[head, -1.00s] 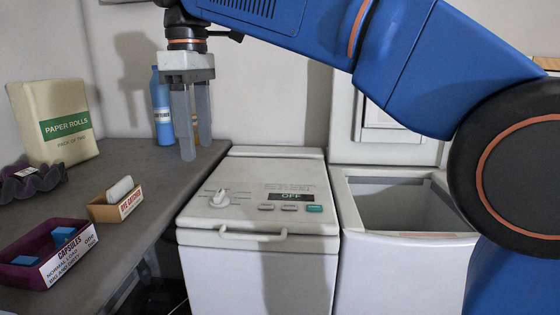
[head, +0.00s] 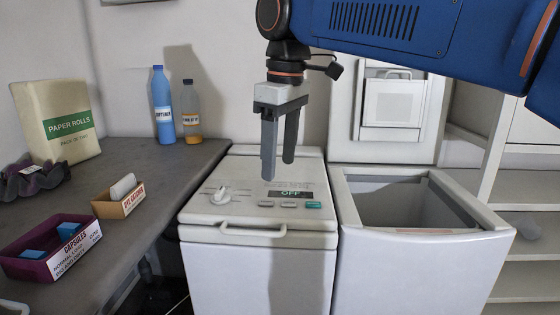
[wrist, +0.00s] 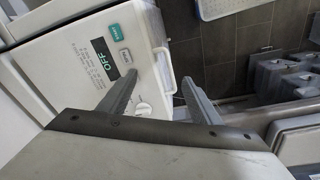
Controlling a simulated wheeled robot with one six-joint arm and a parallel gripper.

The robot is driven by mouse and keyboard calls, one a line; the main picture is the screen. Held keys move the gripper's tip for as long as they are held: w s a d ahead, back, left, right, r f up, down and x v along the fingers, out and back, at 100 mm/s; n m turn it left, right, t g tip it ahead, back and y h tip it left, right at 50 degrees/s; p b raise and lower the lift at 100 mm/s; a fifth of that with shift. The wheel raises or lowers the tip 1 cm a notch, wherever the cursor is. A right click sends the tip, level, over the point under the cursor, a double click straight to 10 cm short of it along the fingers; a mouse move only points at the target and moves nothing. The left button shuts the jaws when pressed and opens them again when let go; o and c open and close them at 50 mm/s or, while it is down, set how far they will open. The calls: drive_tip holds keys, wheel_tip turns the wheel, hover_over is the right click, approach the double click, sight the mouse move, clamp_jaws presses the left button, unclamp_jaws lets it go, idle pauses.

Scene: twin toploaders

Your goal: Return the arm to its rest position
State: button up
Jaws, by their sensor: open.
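My gripper (head: 278,172) hangs fingers down above the back of the left toploader (head: 255,262) in the head view. Its two grey fingers are apart with nothing between them. My blue arm reaches in from the upper right. The left toploader has its lid closed, and its display reads OFF. In the wrist view my fingers (wrist: 160,100) stand apart, with the washer's panel and display (wrist: 103,55) beyond them.
The right toploader (head: 418,232) stands open and looks empty. A shelf unit (head: 530,205) is at the right. The left counter (head: 150,165) holds paper rolls (head: 58,122), blue (head: 161,105) and orange bottles (head: 192,112), a dye catcher box (head: 125,203) and a capsules tray (head: 62,258).

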drive_tip(key=s+d+f+m+t, duration=0.1)
drive_tip(key=d+f+m, duration=0.15)
drive_tip(key=d, duration=0.25)
drive_tip(key=s+d+f+m, duration=0.1)
drive_tip(key=d+f, duration=0.2)
drive_tip(key=d, duration=0.2)
drive_tip(key=s+d+f+m+t, duration=0.1)
drive_tip(key=s+d+f+m, duration=0.2)
drive_tip(key=d+f, duration=0.3)
drive_tip(key=s+d+f+m+t, duration=0.1)
drive_tip(key=s+d+f+m, duration=0.2)
drive_tip(key=s+d+f, duration=0.3)
drive_tip(key=s+d+f+m, duration=0.3)
drive_tip(key=s+d+f, duration=0.2)
drive_tip(key=f, duration=0.6)
drive_tip(key=shift+d+f+t+h, duration=0.3)
drive_tip(key=shift+d+t+h, duration=0.1)
drive_tip(key=shift+d, duration=0.65)
